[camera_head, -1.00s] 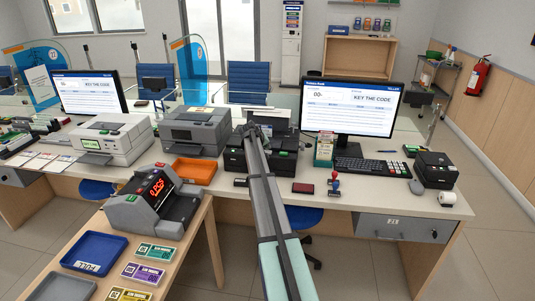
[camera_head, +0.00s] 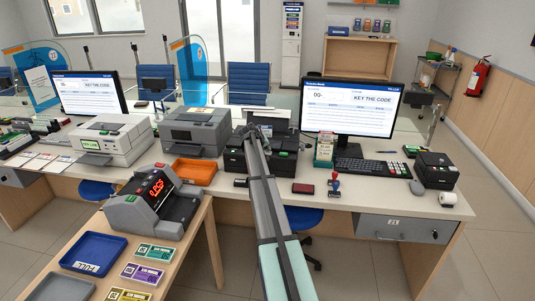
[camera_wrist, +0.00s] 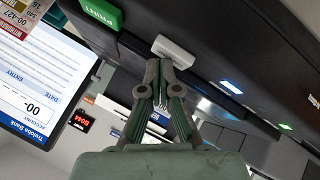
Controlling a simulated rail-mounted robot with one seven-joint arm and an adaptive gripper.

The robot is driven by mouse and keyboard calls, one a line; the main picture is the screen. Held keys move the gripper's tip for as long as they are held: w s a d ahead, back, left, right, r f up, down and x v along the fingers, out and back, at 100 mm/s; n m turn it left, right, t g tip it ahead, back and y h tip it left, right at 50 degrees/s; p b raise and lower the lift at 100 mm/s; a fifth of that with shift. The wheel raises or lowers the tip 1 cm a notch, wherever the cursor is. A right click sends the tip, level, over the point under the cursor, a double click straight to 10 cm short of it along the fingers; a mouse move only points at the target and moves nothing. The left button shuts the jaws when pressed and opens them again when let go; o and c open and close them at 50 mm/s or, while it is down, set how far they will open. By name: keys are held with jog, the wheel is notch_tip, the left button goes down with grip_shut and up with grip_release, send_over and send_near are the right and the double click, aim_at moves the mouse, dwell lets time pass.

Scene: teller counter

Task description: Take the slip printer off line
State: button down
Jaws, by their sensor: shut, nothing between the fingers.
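A black printer (camera_head: 236,160) stands on the counter behind my arm. I take it as the slip printer, though no name on it is legible. In the wrist view its dark front (camera_wrist: 225,55) carries a green PRINT button (camera_wrist: 100,13), a pale grey button (camera_wrist: 174,51), a lit blue lamp (camera_wrist: 231,87) and a small green lamp (camera_wrist: 285,127). My gripper (camera_wrist: 160,66) is shut and empty, its fingertips right by the pale button. I cannot tell whether they touch it. In the head view the fingertips are too small to make out.
A grey printer (camera_head: 195,130) and a white printer with a green display (camera_head: 112,138) stand to the left. A monitor (camera_head: 350,107), a keyboard (camera_head: 362,171), a stamp (camera_head: 335,186) and a small black device (camera_head: 436,170) are to the right. An orange tray (camera_head: 193,172) lies near the front edge.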

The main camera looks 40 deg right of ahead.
jog(key=shift+f, duration=0.2)
jog(key=shift+r, duration=0.15)
dwell(0.4)
jog(key=shift+r, duration=0.75)
jog(key=shift+r+p, duration=0.8)
jog(key=shift+r, duration=1.7)
